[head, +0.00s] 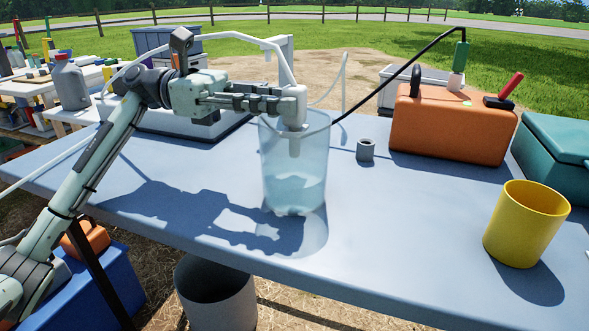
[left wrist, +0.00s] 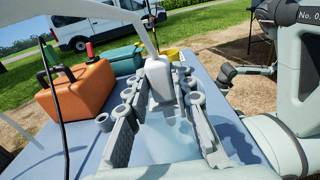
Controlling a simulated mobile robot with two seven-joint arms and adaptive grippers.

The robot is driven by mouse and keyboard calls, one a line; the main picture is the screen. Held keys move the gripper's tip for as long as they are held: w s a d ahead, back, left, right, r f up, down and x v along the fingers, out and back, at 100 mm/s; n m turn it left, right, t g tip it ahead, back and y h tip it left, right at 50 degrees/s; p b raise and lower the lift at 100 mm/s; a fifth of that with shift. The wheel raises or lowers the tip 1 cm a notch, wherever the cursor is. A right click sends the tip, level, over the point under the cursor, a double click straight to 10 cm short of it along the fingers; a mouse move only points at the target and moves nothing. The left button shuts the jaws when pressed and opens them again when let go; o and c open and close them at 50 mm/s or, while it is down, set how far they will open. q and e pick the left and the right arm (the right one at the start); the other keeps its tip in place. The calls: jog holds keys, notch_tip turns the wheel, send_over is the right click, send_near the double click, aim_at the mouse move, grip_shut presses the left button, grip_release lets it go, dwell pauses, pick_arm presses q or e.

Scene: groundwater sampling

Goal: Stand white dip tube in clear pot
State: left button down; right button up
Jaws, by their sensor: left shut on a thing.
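My left gripper (head: 288,103) is shut on the white dip tube (head: 294,147) above the clear pot (head: 297,180). The tube's lower end hangs down inside the pot's mouth, seen through the wall, well above its floor. From the grip a white hose arcs up and away to the left. The clear pot stands upright on the blue-grey table. In the left wrist view, the gripper (left wrist: 158,88) has the white tube (left wrist: 158,75) between its fingertips; the pot is hard to make out there.
A grey ring-like piece (head: 366,150) stands right of the pot. An orange case (head: 450,130), a teal box (head: 555,150) and a yellow pot (head: 526,224) are farther right. A grey bin (head: 215,295) stands below the table's front edge. The table's middle front is clear.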

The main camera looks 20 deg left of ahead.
dwell(0.3)
pick_arm(q)
jog(key=c, duration=1.2)
grip_release()
jog(key=a, duration=1.2)
jog(key=shift+w, duration=0.2)
